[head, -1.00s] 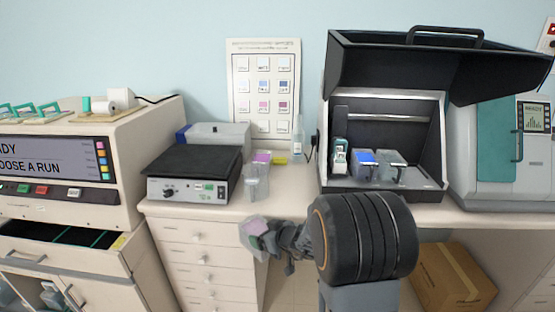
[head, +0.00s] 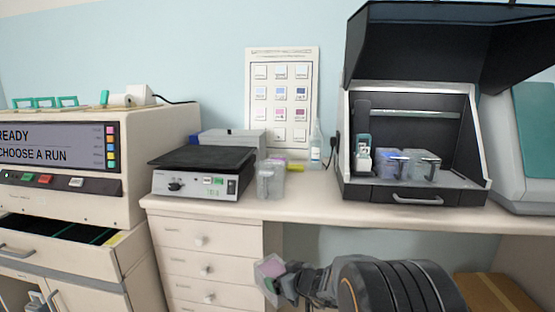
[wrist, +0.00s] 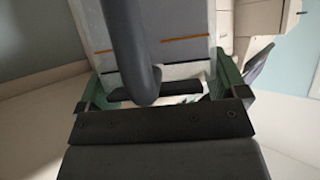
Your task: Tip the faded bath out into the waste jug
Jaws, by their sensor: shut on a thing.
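My gripper (head: 284,284) is shut on a small clear bath with faded pinkish contents (head: 270,268). It holds the bath tilted in front of the bench, below the worktop's front edge. In the wrist view the bath's pale wall (wrist: 175,45), with orange and dark lines, fills the space beyond my gripper (wrist: 160,95), and a dark curved handle crosses in front.
A dark-topped instrument (head: 197,184) stands left of the jug. A bottle (head: 315,150) and yellow item (head: 296,167) are behind. An open black hood (head: 415,140) holding several baths stands to the right. Bare worktop (head: 310,198) lies between jug and hood.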

